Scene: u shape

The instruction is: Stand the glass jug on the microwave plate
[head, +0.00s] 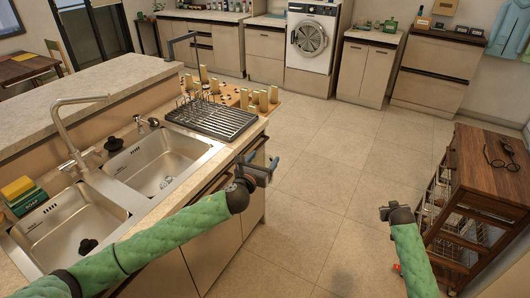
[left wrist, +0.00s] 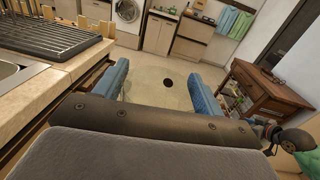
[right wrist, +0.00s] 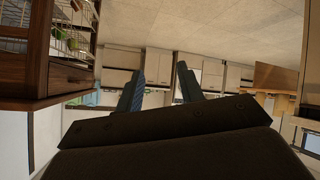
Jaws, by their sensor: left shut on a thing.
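My left gripper (head: 262,168) is in front of the sink counter's edge, over the floor. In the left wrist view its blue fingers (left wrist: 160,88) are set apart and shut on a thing. A pale, see-through-looking patch with a black round spot lies between them; I take it for the glass jug (left wrist: 150,92), but its outline is hard to make out. My right gripper (head: 385,212) is over the floor left of the wooden cart. In the right wrist view its fingers (right wrist: 160,90) are apart with nothing seen between them. I see no microwave plate.
A wooden cart (head: 477,165) with wire baskets stands on the right, glasses on top. A washing machine (head: 311,38) is at the back. The tiled floor (head: 335,170) between is clear.

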